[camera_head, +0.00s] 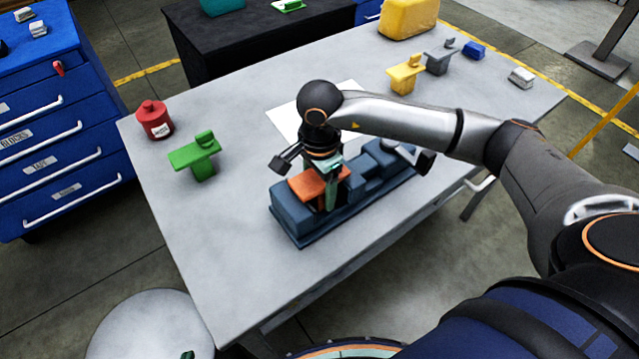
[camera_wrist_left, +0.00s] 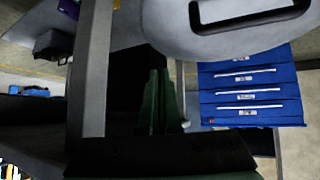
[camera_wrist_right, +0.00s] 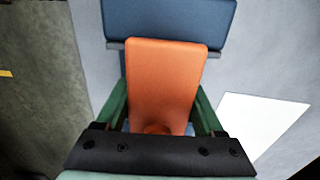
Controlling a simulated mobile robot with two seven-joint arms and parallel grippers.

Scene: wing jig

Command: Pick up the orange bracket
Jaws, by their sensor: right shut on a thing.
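The orange bracket (camera_head: 307,187) is over the left end of the dark blue jig (camera_head: 287,222) on the grey table. My right gripper (camera_head: 330,192) comes down on it from above and is shut on it. In the right wrist view the orange bracket (camera_wrist_right: 165,80) lies between the two green fingers (camera_wrist_right: 160,118), its flat top facing the camera. Whether it still touches the jig is hidden. My left gripper's dark green fingers (camera_wrist_left: 157,103) are close together and empty in the left wrist view, away from the bracket.
A green bracket (camera_head: 196,155) and a red canister (camera_head: 154,119) stand at the left of the table. Yellow (camera_head: 404,76) and grey (camera_head: 440,58) brackets stand at the back right. White paper (camera_head: 290,120) lies behind the jig. A blue drawer cabinet (camera_head: 55,130) is at left.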

